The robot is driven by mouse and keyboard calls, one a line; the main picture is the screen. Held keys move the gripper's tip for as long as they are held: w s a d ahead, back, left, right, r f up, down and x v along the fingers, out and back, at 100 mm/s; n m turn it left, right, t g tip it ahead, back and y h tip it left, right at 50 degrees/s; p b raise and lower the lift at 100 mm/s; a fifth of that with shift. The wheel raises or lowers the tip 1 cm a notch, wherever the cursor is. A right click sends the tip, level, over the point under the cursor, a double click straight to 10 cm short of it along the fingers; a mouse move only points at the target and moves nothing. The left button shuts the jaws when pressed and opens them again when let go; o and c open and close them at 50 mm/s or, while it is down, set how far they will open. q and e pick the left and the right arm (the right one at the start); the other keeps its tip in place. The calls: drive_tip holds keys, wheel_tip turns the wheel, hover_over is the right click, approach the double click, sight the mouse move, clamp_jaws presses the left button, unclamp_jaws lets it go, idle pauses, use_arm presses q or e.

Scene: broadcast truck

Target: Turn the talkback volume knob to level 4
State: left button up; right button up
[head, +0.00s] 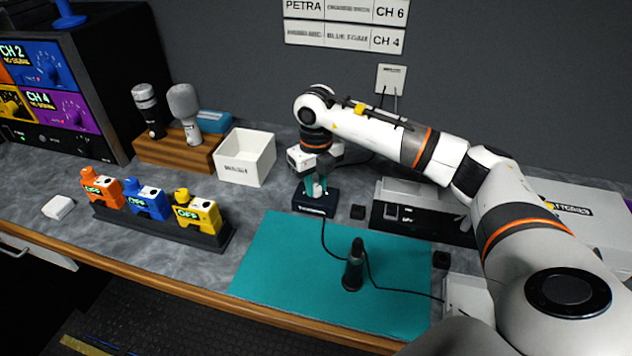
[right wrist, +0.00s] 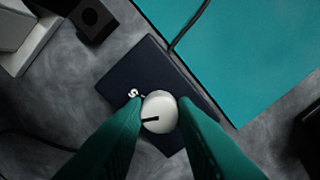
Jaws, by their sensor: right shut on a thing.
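The talkback volume knob is a round white knob (right wrist: 159,111) with a black pointer line. It sits on a small dark navy box (right wrist: 128,79), which stands on the counter behind the teal mat in the head view (head: 315,207). In the right wrist view the pointer faces left, and a white "5" shows just above and left of the knob. Other level marks are hidden or not readable. My right gripper (right wrist: 160,118) reaches down from above, its green fingers shut on the knob from both sides. It also shows in the head view (head: 316,188). My left gripper is not in view.
A teal mat (head: 290,262) with a black microphone (head: 354,265) and its cable lies in front of the box. A small black block (head: 357,212) stands right of the box. A white bin (head: 246,157) and a rack with orange, blue and yellow units (head: 165,229) stand left.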

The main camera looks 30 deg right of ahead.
sight(316, 187)
drive_tip(key=shift+r, duration=0.1)
drive_tip(key=o, duration=1)
wheel_tip(316, 187, up, 12)
drive_tip(key=b, duration=0.1)
drive_tip(key=shift+b, duration=0.3)
